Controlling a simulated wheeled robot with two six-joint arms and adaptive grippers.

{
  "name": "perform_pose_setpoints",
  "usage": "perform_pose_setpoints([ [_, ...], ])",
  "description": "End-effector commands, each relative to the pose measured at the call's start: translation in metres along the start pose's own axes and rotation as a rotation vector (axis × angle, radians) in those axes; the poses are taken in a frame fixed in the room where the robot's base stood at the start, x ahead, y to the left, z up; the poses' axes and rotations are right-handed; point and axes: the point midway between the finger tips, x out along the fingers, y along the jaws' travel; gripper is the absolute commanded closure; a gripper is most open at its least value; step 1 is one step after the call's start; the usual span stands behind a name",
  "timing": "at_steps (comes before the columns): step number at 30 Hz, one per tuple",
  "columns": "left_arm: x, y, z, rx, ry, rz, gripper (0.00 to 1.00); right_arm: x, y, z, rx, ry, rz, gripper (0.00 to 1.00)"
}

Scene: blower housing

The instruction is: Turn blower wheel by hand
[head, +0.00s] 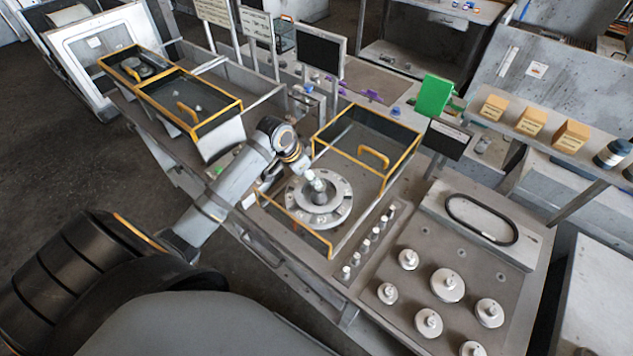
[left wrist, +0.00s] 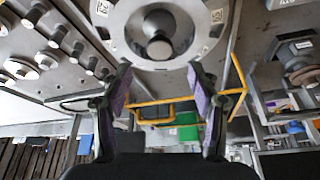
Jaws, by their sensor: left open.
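In the head view a round grey flanged ring (head: 320,222) lies on the bench inside a yellow-edged frame (head: 330,253), with a pale hub (head: 318,185) standing at its middle. In the left wrist view the ring (left wrist: 112,22) fills the top centre, with a dark opening and a round grey hub (left wrist: 159,47) inside it. My left gripper (left wrist: 160,69) is open. Its two purple-padded fingers are spread below the ring in that view, with nothing between them; I cannot tell whether they touch it. In the head view my arm partly hides the fingers. My right gripper is not in view.
A row of small pegs (head: 367,243) stands right of the ring. Several round knobbed parts (head: 447,285) sit on a plate at the right. A second yellow-edged frame (head: 190,100) is at the back left. A green block (head: 434,95) stands behind.

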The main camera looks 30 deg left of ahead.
Motion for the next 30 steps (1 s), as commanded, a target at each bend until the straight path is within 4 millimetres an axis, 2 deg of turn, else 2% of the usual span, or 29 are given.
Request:
perform_pose_setpoints([
  [6,0.043,0.002,-0.001,-0.002,-0.001,0.004,0.39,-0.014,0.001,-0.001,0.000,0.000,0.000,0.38],
  [9,0.057,0.001,-0.001,-0.002,-0.001,0.002,0.39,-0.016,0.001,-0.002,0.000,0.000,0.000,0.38],
  [14,0.068,0.000,0.000,0.001,-0.001,-0.001,0.39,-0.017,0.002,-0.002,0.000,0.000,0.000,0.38],
  [21,0.069,0.000,0.000,0.001,0.000,-0.001,0.40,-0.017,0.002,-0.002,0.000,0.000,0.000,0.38],
  [30,0.068,0.000,0.000,0.000,0.000,0.000,0.81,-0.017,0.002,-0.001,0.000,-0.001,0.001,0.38],
])
